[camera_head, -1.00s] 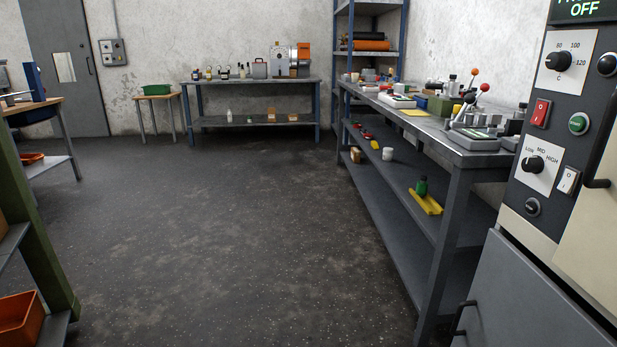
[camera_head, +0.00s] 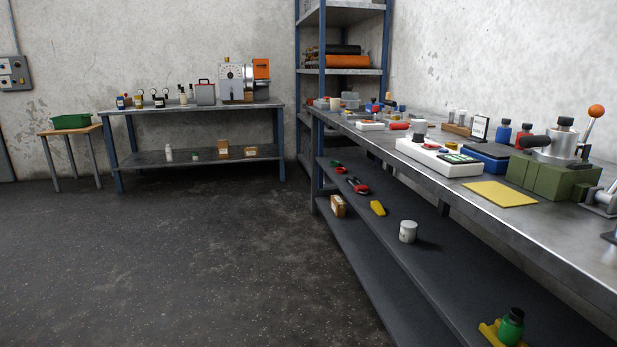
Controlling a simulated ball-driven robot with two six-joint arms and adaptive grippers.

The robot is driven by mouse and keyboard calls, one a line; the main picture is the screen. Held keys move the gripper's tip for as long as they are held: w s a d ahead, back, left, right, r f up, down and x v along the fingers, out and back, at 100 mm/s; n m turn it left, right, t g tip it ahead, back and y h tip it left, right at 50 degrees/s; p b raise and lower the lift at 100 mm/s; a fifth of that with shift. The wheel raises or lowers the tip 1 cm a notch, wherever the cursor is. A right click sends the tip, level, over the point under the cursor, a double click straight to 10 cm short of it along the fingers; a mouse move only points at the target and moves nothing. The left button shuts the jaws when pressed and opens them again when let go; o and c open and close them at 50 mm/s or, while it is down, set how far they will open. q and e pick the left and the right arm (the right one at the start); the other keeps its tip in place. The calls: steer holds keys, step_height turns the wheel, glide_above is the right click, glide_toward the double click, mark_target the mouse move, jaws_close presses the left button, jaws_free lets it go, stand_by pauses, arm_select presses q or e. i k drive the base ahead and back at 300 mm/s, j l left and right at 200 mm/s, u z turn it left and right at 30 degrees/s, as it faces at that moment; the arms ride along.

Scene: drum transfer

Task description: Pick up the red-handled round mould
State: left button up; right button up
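I cannot pick out the round mould for certain at this distance. A small grey item with a red handle (camera_head: 205,93) stands on the back bench, left of a machine with an orange end; it looks boxy rather than clearly round. A small red item (camera_head: 399,126) lies on the right bench top, and a red and black item (camera_head: 357,186) lies on that bench's lower shelf; their shapes are too small to tell. Neither of my grippers is in view.
The right bench (camera_head: 330,122) runs along the right side, crowded with tools, a white scale (camera_head: 438,158) and a green block (camera_head: 552,176). The back bench (camera_head: 190,107) and a stool with a green tray (camera_head: 73,121) stand by the wall. The floor (camera_head: 190,270) is clear.

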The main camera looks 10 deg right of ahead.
mark_target(415, 125)
steer(key=i+z, duration=0.15)
steer(key=i, duration=0.3)
steer(key=i+j+z, duration=0.1)
steer(key=i, duration=0.4)
steer(key=i+j+z, duration=0.15)
steer(key=i, duration=0.3)
steer(key=i+j+z, duration=0.15)
steer(key=i, duration=0.3)
